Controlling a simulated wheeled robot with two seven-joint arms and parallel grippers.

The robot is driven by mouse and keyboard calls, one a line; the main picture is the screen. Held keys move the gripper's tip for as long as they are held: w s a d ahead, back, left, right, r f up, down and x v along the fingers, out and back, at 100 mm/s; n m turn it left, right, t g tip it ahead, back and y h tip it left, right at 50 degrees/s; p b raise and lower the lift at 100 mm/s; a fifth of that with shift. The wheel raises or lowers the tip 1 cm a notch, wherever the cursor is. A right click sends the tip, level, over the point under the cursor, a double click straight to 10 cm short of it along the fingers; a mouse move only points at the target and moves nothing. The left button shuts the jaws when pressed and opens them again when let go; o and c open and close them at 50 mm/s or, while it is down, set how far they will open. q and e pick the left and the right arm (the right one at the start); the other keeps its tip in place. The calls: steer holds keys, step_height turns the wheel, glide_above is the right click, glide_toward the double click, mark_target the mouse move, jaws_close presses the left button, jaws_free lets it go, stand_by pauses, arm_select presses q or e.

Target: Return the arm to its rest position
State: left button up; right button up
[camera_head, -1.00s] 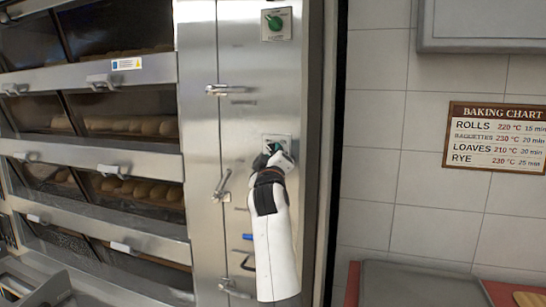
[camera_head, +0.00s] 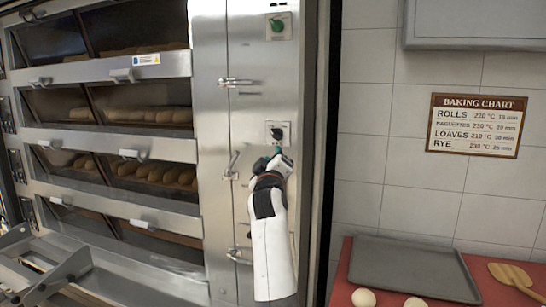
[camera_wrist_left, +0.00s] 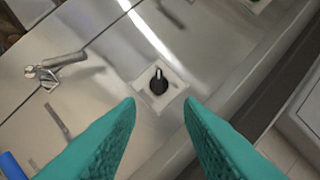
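My left gripper (camera_head: 276,156) is in front of the steel oven cabinet, just below a black knob (camera_head: 277,133) on a pale plate. In the left wrist view the two teal fingers (camera_wrist_left: 158,108) are spread apart with nothing between them. The black knob (camera_wrist_left: 159,82) shows beyond the fingertips, apart from them. My white left forearm (camera_head: 272,250) reaches up from the bottom of the head view. My right gripper is not in view.
Deck ovens (camera_head: 120,140) with bread inside fill the left. Door latches (camera_head: 236,82) stick out from the cabinet. A green knob (camera_head: 277,25) is above. At right, a grey tray (camera_head: 410,265) lies on a red surface with dough balls (camera_head: 364,298) and a wooden paddle (camera_head: 512,277). A baking chart hangs above.

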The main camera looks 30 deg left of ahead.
arm_select(q)
steer(key=s+d+f+m+g+h, duration=0.2)
steer(key=s+d+f+m, duration=0.25)
steer(key=f, duration=0.65)
steer(key=s+d+f+m+g+h, duration=0.25)
steer(key=s+f, duration=0.35)
steer(key=f, duration=0.6)
steer(key=s+d+f+m+g+h, duration=0.2)
steer(key=s+d+f+m+h, duration=0.3)
steer(key=f, duration=0.6)
steer(key=s+d+f+m+g, duration=0.2)
steer(key=s+d+f+g, duration=0.15)
steer(key=s, duration=0.65)
steer(key=s+d+f+m+g+h, duration=0.1)
steer(key=s+d+f+m+g, duration=0.15)
steer(key=s+f, duration=0.45)
steer(key=s+d+f+m+g, duration=0.15)
steer(key=s+d, duration=0.25)
steer(key=s, duration=0.8)
step_height(320, 180, down, 26)
steer(key=f+g, duration=0.1)
steer(key=g, duration=0.1)
steer(key=s+a+f+g, duration=0.1)
steer(key=s+a+f, duration=0.2)
steer(key=s+f, duration=1.2)
steer(key=shift+s+f, duration=0.4)
steer(key=shift+s, duration=0.7)
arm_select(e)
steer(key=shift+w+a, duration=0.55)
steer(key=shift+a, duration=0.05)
